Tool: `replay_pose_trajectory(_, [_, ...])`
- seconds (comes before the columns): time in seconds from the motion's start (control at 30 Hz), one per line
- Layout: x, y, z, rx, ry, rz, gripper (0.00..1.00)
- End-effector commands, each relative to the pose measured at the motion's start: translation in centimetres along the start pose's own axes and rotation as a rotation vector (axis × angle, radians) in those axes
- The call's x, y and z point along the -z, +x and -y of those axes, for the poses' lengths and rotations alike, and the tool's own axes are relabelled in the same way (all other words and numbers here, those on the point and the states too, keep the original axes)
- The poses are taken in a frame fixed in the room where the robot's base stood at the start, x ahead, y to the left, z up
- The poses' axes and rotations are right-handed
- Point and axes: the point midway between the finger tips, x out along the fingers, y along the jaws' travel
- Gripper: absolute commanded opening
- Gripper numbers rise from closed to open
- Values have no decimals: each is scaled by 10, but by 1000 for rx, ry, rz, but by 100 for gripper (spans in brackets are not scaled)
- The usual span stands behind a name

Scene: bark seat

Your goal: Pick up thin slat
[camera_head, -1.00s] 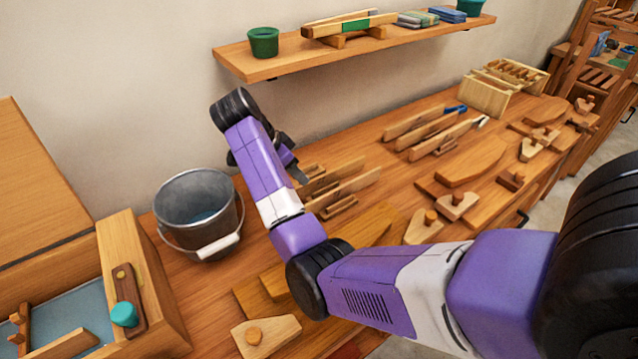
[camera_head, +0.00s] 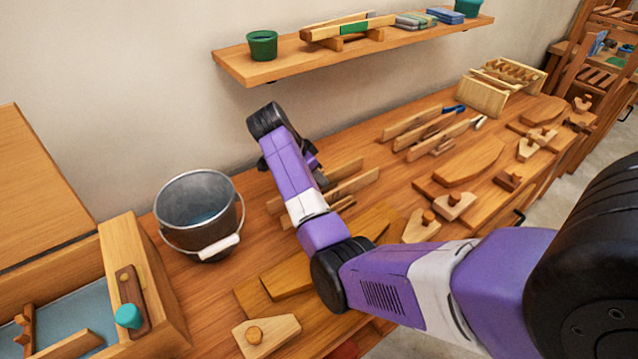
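Thin wooden slats stand on edge in small holders on the bench. One slat (camera_head: 353,186) is just right of my forearm, with another slat (camera_head: 345,167) behind it; my arm hides their left parts. More slats (camera_head: 412,122) stand further right, one with a blue end. I cannot tell which one is the thin slat. My gripper (camera_head: 318,176) is mostly hidden behind my purple arm link, low near the left group of slats. Its fingers are too covered to show whether they are open or hold anything.
A metal bucket (camera_head: 196,199) stands left of my arm. A wooden box with a water basin (camera_head: 68,318) is at the lower left. A shelf (camera_head: 262,72) with a green pot (camera_head: 262,44) hangs above. Wooden clamps (camera_head: 266,335) and boards (camera_head: 470,163) lie around the bench.

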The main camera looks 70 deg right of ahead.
Motion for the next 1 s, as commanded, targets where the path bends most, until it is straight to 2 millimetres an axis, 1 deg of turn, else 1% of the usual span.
replay_pose_trajectory(0.87, [-2, 4, 0, 0, 0, -1, 35])
replay_pose_trajectory(0.97, [-2, 4, 0, 0, 0, -1, 17])
replay_pose_trajectory(1.0, [-2, 4, 0, 0, 0, -1, 9])
